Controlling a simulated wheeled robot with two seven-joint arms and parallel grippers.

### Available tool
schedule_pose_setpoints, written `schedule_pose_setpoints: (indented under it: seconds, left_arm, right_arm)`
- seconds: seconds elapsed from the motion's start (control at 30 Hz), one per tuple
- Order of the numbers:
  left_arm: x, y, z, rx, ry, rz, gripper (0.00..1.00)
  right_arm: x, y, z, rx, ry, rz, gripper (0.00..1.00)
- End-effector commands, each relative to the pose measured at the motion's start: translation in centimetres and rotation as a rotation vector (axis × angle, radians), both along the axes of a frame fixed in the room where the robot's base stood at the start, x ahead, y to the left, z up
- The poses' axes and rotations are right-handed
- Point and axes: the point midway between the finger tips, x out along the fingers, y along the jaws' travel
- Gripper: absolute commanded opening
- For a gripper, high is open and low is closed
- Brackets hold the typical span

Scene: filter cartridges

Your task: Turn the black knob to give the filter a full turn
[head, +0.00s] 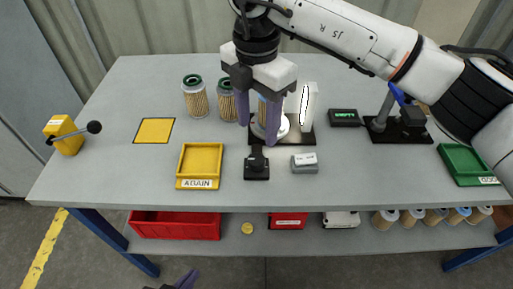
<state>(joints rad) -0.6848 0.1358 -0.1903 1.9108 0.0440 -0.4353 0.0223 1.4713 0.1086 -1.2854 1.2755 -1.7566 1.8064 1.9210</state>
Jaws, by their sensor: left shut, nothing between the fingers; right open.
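A filter cartridge (263,112) stands on a pale round seat on the black-based station (306,136). My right gripper (258,126) reaches down over it, open, one finger on each side; it hides much of the filter, and I cannot tell whether the fingers touch it. A black knob-like piece (257,158) on a small black base stands just in front of the station, below the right fingertips. My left gripper (186,280) shows only as a small shut tip at the bottom edge, empty and away from the table top.
Two filters (194,97) (227,100) stand left of the station. A yellow tray (199,184), a grey block (304,163), a yellow box (65,136) with a black-balled lever, a display (345,117), a black stand (398,128) and a green tray (464,165) surround it. The front right is clear.

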Motion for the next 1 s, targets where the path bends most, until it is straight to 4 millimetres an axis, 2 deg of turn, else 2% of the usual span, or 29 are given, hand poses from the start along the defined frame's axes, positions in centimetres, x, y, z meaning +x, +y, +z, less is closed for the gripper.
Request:
schedule_pose_setpoints:
  seconds: [0.3,0.5,0.67,0.9,0.93,1.0]
  left_arm:
    - [-0.3,0.0,0.7,0.000,0.008,-0.001,0.00]
    - [-0.3,0.0,1.0,0.000,0.008,-0.001,0.00]
    - [-0.3,0.0,1.1,0.000,0.008,-0.001,0.00]
    - [-0.3,0.0,1.0,0.000,0.007,-0.001,0.00]
    - [-0.3,0.0,1.0,0.000,0.007,-0.001,0.00]
    - [-0.3,0.0,1.0,0.000,0.007,-0.001,0.00]
  right_arm:
    - [-0.2,0.0,-5.7,0.004,0.008,0.003,0.51]
    - [-0.2,0.1,-8.5,0.006,0.007,0.003,0.51]
    - [-0.1,0.1,-9.4,0.006,0.004,0.004,0.51]
    - [-0.1,0.1,-9.6,0.006,0.004,0.005,0.51]
    - [-0.1,0.1,-9.6,0.006,0.004,0.005,0.49]
    - [-0.1,0.1,-9.6,0.006,0.005,0.005,0.38]
